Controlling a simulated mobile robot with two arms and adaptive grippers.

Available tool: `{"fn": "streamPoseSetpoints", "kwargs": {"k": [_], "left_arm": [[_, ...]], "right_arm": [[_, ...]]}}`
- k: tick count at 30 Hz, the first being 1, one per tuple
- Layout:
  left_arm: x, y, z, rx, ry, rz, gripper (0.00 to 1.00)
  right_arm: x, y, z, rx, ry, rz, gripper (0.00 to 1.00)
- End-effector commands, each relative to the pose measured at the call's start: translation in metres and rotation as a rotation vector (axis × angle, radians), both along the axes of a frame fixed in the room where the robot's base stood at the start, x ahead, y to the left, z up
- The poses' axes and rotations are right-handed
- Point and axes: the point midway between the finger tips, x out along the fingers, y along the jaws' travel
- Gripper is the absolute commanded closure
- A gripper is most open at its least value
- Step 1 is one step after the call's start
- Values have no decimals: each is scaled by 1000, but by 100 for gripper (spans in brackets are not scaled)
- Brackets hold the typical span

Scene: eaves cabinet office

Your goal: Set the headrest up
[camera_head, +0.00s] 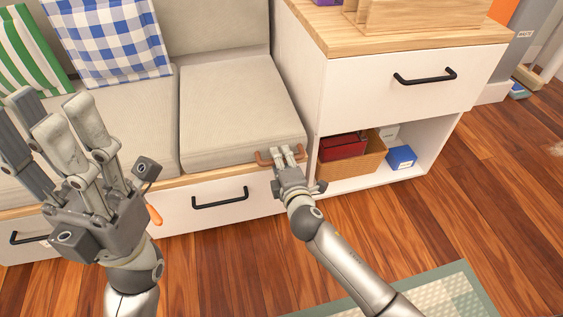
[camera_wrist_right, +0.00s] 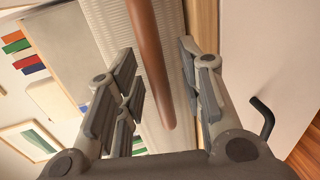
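The right-hand beige seat cushion (camera_head: 238,105), which seems to be the headrest, lies flat on the bench. A brown bar handle (camera_head: 264,160) is at its front edge. My right gripper (camera_head: 288,153) is at this handle. In the right wrist view, the brown handle (camera_wrist_right: 150,60) passes between the spread fingers of my right gripper (camera_wrist_right: 158,75), with a gap visible on both sides. My left gripper (camera_head: 40,115) is raised at the left, fingers apart and empty, in front of the left part of the bench.
A white cabinet (camera_head: 385,85) with a wooden top stands close to the right of the bench. Its open shelf holds a basket (camera_head: 352,163) and a blue box (camera_head: 401,157). A checked pillow (camera_head: 112,40) and a striped pillow (camera_head: 28,50) lean at the left. A drawer handle (camera_head: 220,198) is below the seat.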

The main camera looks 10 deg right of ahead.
Motion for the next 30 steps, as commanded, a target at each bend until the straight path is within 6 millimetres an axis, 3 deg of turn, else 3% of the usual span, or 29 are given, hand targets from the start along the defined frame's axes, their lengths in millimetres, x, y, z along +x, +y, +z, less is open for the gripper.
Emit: {"fn": "streamPoseSetpoints", "kwargs": {"k": [9,18,30], "left_arm": [[0,0,1,0,-3,0,60],[0,0,1,0,-3,0,60],[-1,0,4,-1,-7,0,60]], "right_arm": [[2,0,0,0,0,0,65],[2,0,0,0,0,0,100],[2,0,2,-6,0,0,100]]}}
